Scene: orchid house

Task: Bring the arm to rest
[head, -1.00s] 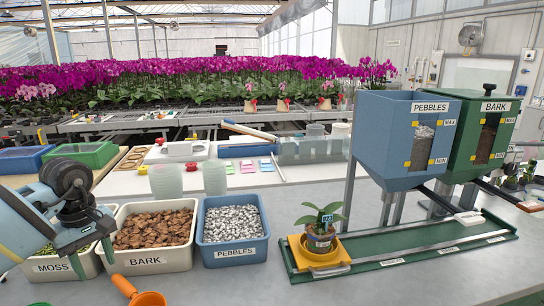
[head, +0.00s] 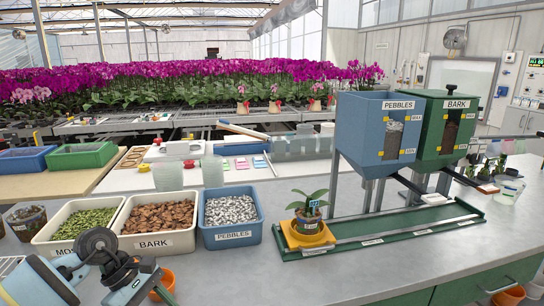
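My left arm comes in at the lower left of the head view, over the bench in front of the moss and bark tubs. Its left gripper (head: 138,291) is at the bottom edge and only partly seen, so I cannot tell whether it is open or shut. An orange cup-like thing (head: 166,284) shows just behind it. It is partly hidden, and I cannot tell whether the gripper holds it. My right gripper is not in view.
Tubs of moss (head: 85,222), bark (head: 157,221) and pebbles (head: 231,215) stand in a row. A potted orchid (head: 308,214) sits on a yellow carriage (head: 292,236) on the green rail (head: 400,228). Pebble (head: 385,136) and bark (head: 444,126) hoppers stand behind.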

